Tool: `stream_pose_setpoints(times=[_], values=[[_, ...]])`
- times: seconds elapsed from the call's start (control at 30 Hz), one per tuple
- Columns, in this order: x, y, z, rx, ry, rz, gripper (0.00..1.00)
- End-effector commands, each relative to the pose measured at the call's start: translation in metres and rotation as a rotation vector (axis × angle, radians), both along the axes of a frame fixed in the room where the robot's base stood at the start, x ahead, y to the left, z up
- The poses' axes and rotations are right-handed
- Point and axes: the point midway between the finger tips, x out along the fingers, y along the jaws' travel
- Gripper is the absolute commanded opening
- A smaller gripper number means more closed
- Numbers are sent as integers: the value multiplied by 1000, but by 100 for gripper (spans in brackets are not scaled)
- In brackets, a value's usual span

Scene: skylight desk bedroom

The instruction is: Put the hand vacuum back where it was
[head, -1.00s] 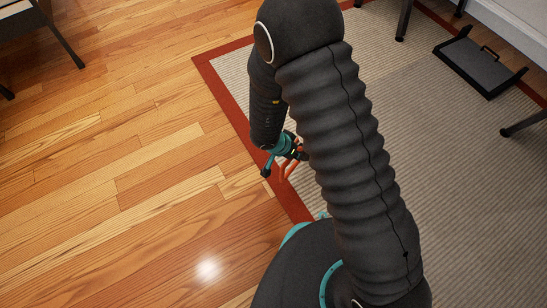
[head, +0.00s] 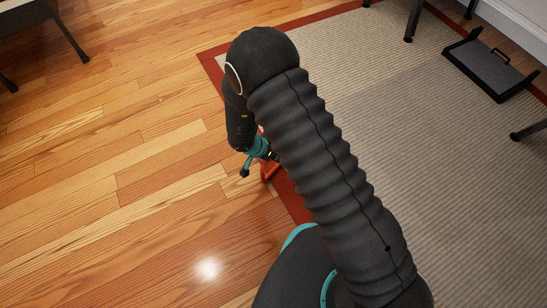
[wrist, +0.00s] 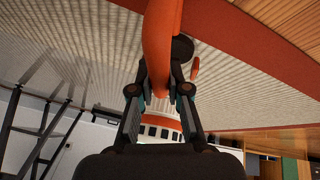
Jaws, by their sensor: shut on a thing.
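My gripper (wrist: 160,98) is shut on the orange handle of the hand vacuum (wrist: 162,45), seen close up in the wrist view. A whitish part with a row of dark slots shows beyond the fingers, and a dark round part shows behind the handle. In the head view my gripper (head: 262,156) hangs low, left of my arm, near the red border of the rug. A small orange part of the vacuum (head: 269,171) shows below it. My arm hides the rest. I cannot tell whether the vacuum touches the floor.
The grey rug (head: 400,130) with its red border covers the right side. A black tray-like object with a handle (head: 490,65) lies at the upper right, near dark furniture legs (head: 413,20). Bare wooden floor (head: 120,190) is open on the left. A dark-legged piece of furniture (head: 25,15) stands upper left.

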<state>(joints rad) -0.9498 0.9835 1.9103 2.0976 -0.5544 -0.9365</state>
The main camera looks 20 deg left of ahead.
Motion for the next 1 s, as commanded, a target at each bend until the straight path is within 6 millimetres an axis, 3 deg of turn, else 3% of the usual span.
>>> stream_pose_setpoints(times=[0.37,0.4,0.5,0.83,1.0], values=[[1,0,-5,1,-2,0,0],[0,0,-6,0,0,0,21],[0,0,-6,1,-1,1,41],[1,0,-4,1,-1,0,41],[-6,6,15,1,-2,1,41]])
